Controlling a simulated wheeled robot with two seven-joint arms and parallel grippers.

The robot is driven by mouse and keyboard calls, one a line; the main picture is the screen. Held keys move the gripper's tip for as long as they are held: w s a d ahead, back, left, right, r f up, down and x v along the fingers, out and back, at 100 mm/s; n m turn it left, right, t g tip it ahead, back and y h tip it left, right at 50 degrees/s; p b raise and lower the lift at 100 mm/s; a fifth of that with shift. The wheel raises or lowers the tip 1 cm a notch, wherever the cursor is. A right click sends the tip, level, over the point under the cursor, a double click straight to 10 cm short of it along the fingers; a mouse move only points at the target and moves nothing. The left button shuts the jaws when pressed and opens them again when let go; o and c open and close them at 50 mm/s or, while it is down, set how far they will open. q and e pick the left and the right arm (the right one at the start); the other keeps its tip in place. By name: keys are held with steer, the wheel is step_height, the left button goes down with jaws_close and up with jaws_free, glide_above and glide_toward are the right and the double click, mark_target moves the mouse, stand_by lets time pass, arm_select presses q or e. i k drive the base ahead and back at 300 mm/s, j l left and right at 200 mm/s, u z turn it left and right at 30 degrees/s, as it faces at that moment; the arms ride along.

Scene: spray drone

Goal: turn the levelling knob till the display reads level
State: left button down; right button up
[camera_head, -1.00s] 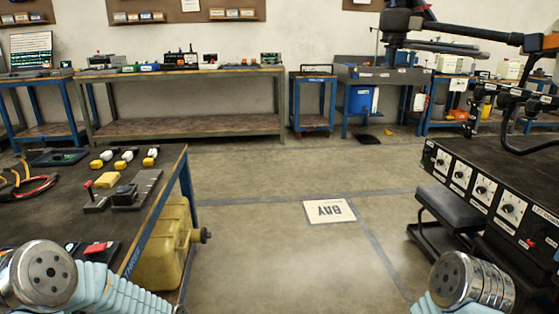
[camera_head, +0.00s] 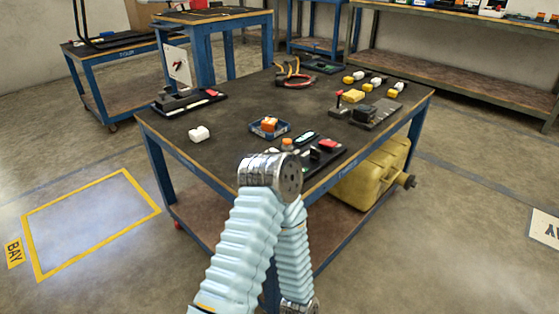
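I cannot make out a levelling knob or a lit display in this view. The black-topped workbench (camera_head: 240,108) with blue legs fills the middle. On its near edge lies a dark panel (camera_head: 322,160) with red, green and orange parts, partly hidden by my arm. One of my arms, in pale blue sleeves with a metal joint, rises in front of the bench. Neither gripper is in view.
A yellow-outlined floor bay (camera_head: 90,220) is clear at left.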

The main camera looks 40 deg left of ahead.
mark_target(316, 155)
steer(key=i+j+u, duration=0.15)
steer(key=u, duration=0.9)
